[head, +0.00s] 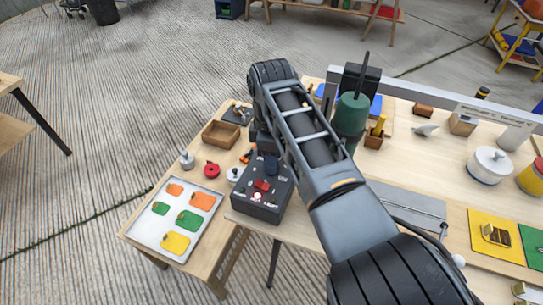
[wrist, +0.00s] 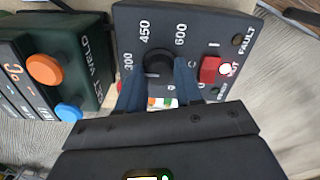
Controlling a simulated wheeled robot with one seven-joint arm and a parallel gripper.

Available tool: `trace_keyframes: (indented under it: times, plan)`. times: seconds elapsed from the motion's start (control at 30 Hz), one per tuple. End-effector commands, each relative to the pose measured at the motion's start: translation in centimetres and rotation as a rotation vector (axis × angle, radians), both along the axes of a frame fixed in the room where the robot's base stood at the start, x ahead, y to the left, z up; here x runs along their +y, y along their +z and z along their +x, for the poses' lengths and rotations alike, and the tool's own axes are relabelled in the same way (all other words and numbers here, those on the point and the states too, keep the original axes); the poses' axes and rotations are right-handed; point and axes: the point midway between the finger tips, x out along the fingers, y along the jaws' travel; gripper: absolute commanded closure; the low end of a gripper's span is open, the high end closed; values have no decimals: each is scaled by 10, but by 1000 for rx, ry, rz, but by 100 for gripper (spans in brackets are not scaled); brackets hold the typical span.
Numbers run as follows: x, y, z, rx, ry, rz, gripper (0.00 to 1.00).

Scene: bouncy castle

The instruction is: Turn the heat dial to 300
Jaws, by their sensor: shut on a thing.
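The heat dial (wrist: 158,64) is a black round knob on a dark control panel (wrist: 205,22) in the wrist view. The printed marks 300, 450 and 600 run around it, with 300 at the left, 450 at upper left and 600 at upper right. My gripper (wrist: 159,84) has its two blue fingers on either side of the knob, shut on it. I cannot make out where the dial points. In the head view the black control box (head: 252,207) sits at the table edge, and my arm and gripper cover part of its far side.
A red switch (wrist: 210,69) is right of the dial. A dark green box with an orange button (wrist: 45,69) and a blue button (wrist: 69,112) stands at left. In the head view, a tray of coloured tags (head: 150,232) and a wooden box (head: 221,134) lie nearby.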

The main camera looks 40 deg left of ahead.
Motion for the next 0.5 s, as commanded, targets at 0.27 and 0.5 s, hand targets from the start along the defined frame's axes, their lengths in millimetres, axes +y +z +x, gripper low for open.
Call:
trace_keyframes:
  times: [0.27, 0.5]
  plan:
    - [0, 0, 0, -1, -1, 0, 40]
    - [0, 1, 0, -1, -1, 0, 40]
